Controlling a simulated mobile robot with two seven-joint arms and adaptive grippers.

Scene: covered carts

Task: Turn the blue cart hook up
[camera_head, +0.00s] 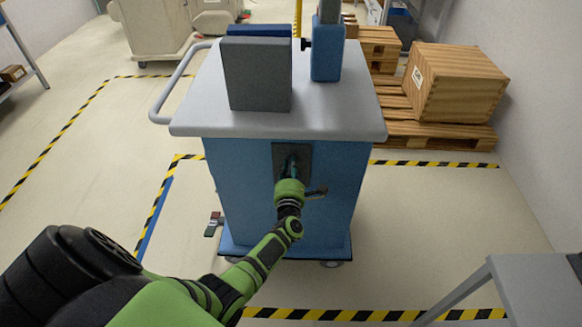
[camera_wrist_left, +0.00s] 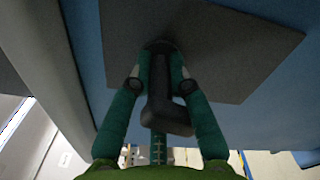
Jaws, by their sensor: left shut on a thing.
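The blue cart (camera_head: 233,185) stands in front of me with a light grey top. A dark plate (camera_head: 306,153) is fixed to its near side, and it also shows in the left wrist view (camera_wrist_left: 230,50). My left gripper (camera_head: 290,172) is at this plate. The hook's bent end points to the right in that view. My right gripper is not in view.
A grey box (camera_head: 257,75) and a blue post (camera_head: 327,52) stand on the cart top. A wooden crate (camera_head: 455,82) on pallets is behind right. A grey table (camera_head: 540,290) is at the near right. Open floor lies to the left.

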